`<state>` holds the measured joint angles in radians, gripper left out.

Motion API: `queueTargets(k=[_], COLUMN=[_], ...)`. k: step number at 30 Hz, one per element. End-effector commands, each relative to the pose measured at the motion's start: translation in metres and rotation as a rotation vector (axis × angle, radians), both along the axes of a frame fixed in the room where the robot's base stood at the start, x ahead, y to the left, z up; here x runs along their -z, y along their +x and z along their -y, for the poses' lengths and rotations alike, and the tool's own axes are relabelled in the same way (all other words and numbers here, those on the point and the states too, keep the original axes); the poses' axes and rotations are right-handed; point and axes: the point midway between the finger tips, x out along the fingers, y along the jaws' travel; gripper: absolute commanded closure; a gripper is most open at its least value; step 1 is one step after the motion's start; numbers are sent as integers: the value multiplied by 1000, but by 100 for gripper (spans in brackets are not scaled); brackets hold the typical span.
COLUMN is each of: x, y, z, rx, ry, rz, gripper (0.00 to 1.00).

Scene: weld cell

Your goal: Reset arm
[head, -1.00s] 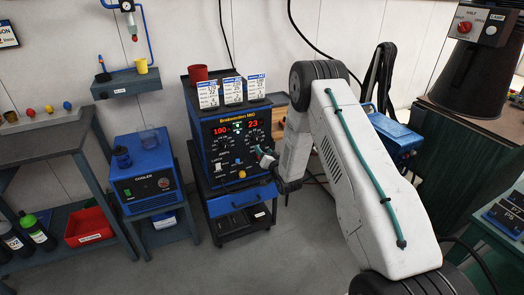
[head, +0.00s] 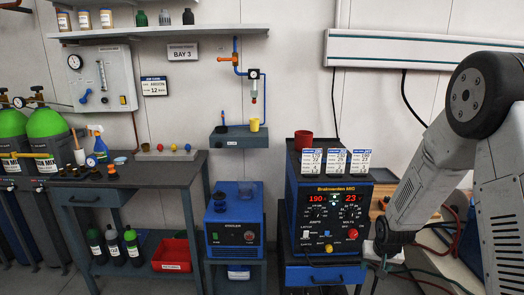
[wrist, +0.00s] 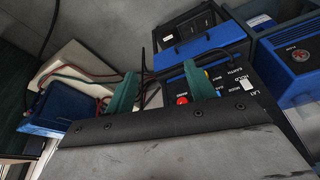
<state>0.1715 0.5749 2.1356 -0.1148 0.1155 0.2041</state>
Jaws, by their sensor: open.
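My white and grey arm reaches down the right side of the head view. Its dark end (head: 388,240) is low, just right of the blue welder (head: 328,228), and the fingers are not clear there. In the wrist view the two green fingers of my gripper (wrist: 161,88) stand apart with nothing held between them. Cables and the welder's lettered panel (wrist: 236,84) with a red knob show beyond the fingers. I cannot tell from these views whether anything touches the gripper.
A blue cooler (head: 235,232) stands left of the welder. Three white cards and a red cup (head: 303,139) are on the welder's top. A grey bench (head: 128,177) and green-topped gas cylinders (head: 47,124) are further left. Loose cables (head: 440,262) lie around the arm's end.

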Motion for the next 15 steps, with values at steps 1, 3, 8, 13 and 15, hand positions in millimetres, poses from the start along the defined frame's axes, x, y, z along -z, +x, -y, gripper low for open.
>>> queueTargets(k=[1, 3, 8, 13, 15], x=[-25, -53, -115, -174, -195], y=[-17, -44, -107, -176, -204], z=[-5, -12, -30, -49, -56], rx=[-12, -32, -76, -122, -141], ry=[-3, -3, 4, 19, 25], rz=[-44, -117, -258, -368, -400], gripper=[45, 45, 45, 45, 45])
